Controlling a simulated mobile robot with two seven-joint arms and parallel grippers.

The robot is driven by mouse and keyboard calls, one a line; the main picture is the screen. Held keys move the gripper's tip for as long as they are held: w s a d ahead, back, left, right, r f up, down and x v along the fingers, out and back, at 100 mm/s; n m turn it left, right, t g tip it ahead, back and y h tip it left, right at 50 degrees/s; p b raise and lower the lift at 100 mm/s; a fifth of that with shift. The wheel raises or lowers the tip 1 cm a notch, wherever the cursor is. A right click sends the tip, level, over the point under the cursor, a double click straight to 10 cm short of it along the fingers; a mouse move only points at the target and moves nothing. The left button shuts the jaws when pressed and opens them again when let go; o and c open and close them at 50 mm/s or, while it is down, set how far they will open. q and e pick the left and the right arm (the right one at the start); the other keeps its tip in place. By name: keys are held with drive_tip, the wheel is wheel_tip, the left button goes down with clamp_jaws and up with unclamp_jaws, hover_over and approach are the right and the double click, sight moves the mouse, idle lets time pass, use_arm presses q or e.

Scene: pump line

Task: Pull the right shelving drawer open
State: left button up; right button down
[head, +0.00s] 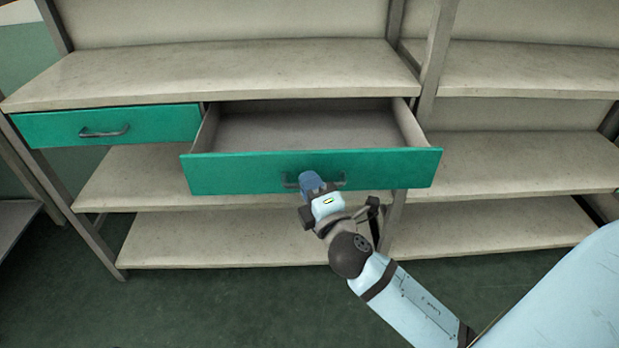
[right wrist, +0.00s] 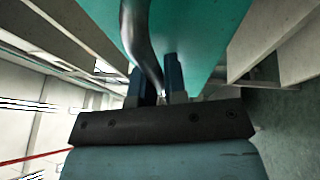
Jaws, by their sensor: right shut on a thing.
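The right shelving drawer (head: 230,172) has a green front and stands pulled out from the shelving. Its inside is visible and looks empty. My right gripper (head: 311,181) is at the middle of the drawer front, shut on the dark metal handle (head: 340,181). In the right wrist view the handle (right wrist: 138,40) runs down between the two blue fingers of the gripper (right wrist: 155,78), with the green front (right wrist: 200,30) just behind it. My left gripper is in neither view.
The left drawer (head: 60,125) is closed, with its own handle (head: 104,132). A top shelf (head: 210,72) runs above both drawers. Lower shelves (head: 230,240) and the shelves on the right (head: 500,165) are bare. Green floor (head: 200,310) in front is clear.

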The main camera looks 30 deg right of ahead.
drive_tip(key=c, duration=1.4)
unclamp_jaws()
drive_tip(key=shift+c, duration=0.2)
use_arm(q)
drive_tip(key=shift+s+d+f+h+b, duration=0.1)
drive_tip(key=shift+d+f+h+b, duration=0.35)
drive_tip(key=shift+b, duration=1.25)
use_arm(e)
drive_tip(key=v, duration=1.3)
drive_tip(key=shift+s, duration=0.4)
drive_tip(key=shift+a, duration=0.1)
